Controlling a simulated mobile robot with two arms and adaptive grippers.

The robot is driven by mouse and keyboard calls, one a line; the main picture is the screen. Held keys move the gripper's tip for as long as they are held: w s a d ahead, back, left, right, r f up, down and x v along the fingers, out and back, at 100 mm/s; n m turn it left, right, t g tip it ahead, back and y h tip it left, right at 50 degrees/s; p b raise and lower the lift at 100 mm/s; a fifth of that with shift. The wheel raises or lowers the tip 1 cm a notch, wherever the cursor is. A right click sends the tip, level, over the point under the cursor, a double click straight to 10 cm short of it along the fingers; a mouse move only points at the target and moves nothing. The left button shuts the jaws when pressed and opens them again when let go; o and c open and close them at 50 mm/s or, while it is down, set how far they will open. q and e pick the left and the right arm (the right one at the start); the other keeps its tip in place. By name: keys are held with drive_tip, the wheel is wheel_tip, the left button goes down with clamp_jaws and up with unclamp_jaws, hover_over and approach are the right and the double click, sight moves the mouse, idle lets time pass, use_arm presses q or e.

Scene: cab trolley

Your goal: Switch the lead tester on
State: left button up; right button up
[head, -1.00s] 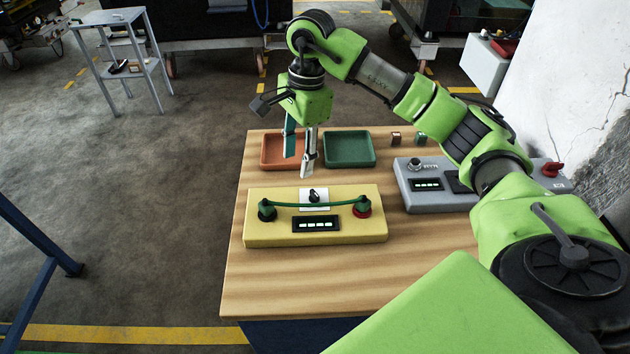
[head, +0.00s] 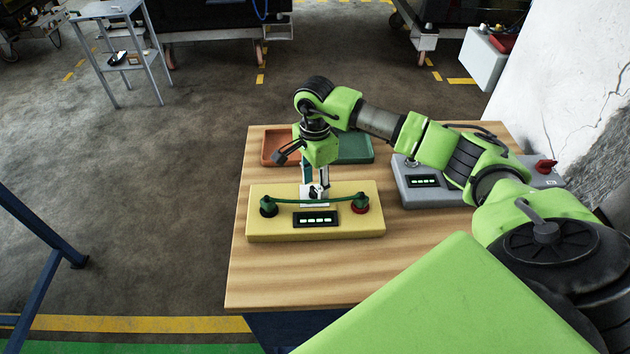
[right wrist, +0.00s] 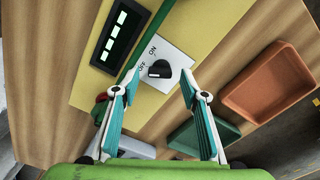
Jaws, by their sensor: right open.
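The lead tester, a yellow box (head: 345,225), sits on the wooden table, with a green lead (head: 315,202) running between a black plug and a red-based plug. Its display (head: 317,219) shows lit green bars. A black rotary knob (right wrist: 159,69) stands on a white plate (right wrist: 172,52) marked ON and OFF; I cannot tell clearly which mark it points to. My right gripper (right wrist: 159,80) is open and empty, with its fingertips on either side of the knob. In the head view the right gripper (head: 314,188) points down at the plate and partly hides the knob.
An orange tray (right wrist: 268,82) and a green tray (head: 355,148) lie behind the tester. A grey box (head: 425,196) with a display and a red knob (head: 545,166) stands at the right, under my right arm. The wooden table (head: 300,280) is clear in front.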

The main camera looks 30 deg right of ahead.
drive_tip(key=shift+f, duration=0.4)
drive_tip(key=c, duration=1.1)
